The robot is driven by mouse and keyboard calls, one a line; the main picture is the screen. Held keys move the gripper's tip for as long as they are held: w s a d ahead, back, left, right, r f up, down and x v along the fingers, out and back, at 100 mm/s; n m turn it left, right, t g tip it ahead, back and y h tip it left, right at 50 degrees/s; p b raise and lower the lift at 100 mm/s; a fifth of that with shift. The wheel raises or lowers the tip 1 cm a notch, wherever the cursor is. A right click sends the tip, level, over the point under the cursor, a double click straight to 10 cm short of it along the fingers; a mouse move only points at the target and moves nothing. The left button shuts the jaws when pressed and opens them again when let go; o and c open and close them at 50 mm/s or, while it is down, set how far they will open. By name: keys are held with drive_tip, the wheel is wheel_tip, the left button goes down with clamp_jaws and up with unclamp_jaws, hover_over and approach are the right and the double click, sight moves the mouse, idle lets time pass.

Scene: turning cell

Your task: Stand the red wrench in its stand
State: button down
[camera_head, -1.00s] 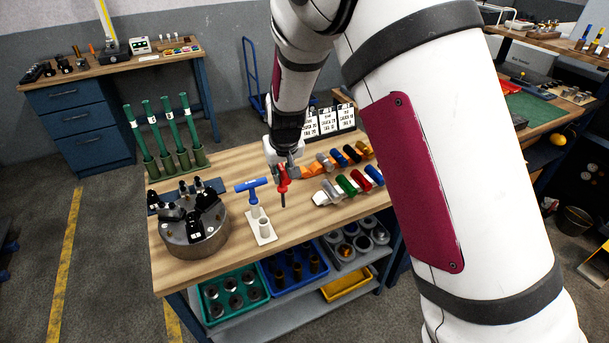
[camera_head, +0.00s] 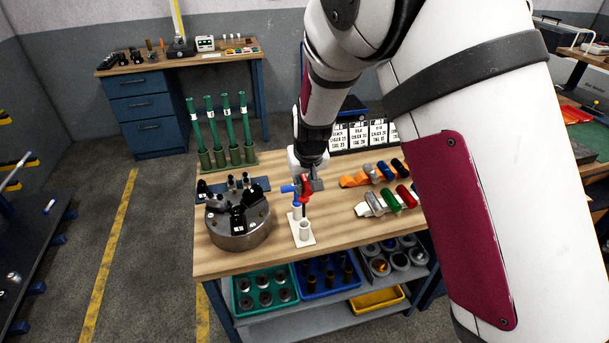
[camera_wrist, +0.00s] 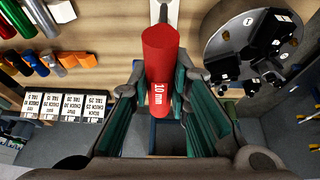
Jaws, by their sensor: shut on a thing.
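The red wrench (camera_head: 306,187) is upright in my gripper (camera_head: 309,178), its dark stem pointing down. In the wrist view the fingers of my gripper (camera_wrist: 163,88) are shut on the red handle (camera_wrist: 161,62), which reads "10 mm". The white stand (camera_head: 302,241) is on the bench with two upright sockets. The front socket (camera_head: 305,230) looks empty. The blue wrench (camera_head: 288,189) stands at the rear socket, partly hidden by the red wrench. The red stem's tip looks above or just behind the front socket; I cannot tell its depth. A strip of the stand (camera_wrist: 173,12) shows in the wrist view.
A round chuck (camera_head: 238,222) is close to the left of the stand. Coloured-handled tools (camera_head: 390,199) lie to the right. Green-handled tools (camera_head: 228,130) stand in a rack behind, and label cards (camera_head: 360,135) stand at the back. Bare wood lies right of the stand.

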sight(306, 188)
drive_tip(key=shift+f+b, duration=1.3)
drive_tip(key=shift+f, duration=2.7)
drive_tip(key=c, duration=1.4)
unclamp_jaws()
drive_tip(key=v, duration=1)
drive_tip(key=shift+r, duration=0.25)
drive_tip(key=shift+s+d+r, duration=0.1)
drive_tip(key=shift+s+r, duration=0.25)
drive_tip(key=shift+r, duration=0.3)
